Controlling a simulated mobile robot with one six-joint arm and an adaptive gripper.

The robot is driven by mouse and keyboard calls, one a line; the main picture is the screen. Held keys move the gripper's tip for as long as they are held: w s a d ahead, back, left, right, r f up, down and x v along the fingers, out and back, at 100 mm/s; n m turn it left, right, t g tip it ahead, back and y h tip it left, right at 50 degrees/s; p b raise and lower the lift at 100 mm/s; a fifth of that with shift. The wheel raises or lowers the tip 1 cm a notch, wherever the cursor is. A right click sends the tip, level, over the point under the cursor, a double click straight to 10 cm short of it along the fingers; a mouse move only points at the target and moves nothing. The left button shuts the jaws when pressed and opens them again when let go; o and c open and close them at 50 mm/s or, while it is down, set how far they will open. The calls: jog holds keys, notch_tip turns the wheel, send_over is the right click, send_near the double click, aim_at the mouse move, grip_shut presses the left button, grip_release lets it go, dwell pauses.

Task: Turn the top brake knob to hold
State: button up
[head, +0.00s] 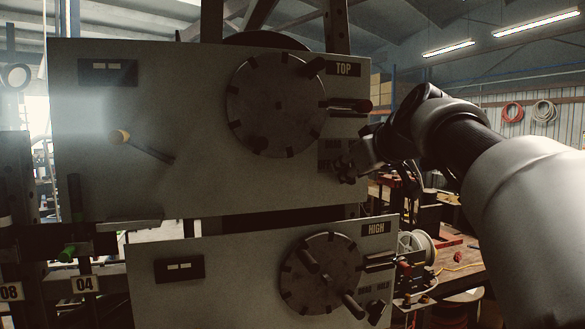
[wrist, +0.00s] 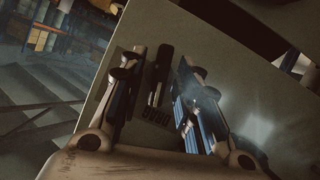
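The upper grey panel (head: 210,180) is marked TOP and carries a slotted disc (head: 275,105). A small dark label (head: 327,153) sits below the disc at the panel's right side; its lettering is partly covered. My gripper (head: 347,165) is at the panel's right edge beside this label. In the wrist view my gripper (wrist: 165,85) has its two fingers spread apart, facing the panel. A dark upright part (wrist: 159,72) shows between them, above printed lettering (wrist: 155,116). I cannot tell whether it is the top brake knob. In the head view the knob cannot be told apart from the dark fingers.
A dark latch (head: 347,106) juts out just above my gripper.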

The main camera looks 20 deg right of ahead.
jog(key=c, duration=0.6)
jog(key=m+y, duration=0.2)
jog(key=m, duration=0.1)
jog(key=m+y, duration=0.2)
jog(key=shift+d+m, duration=0.2)
jog(key=shift+m, duration=0.2)
dwell(0.7)
jog(key=o, duration=0.8)
jog(key=shift+c, duration=0.2)
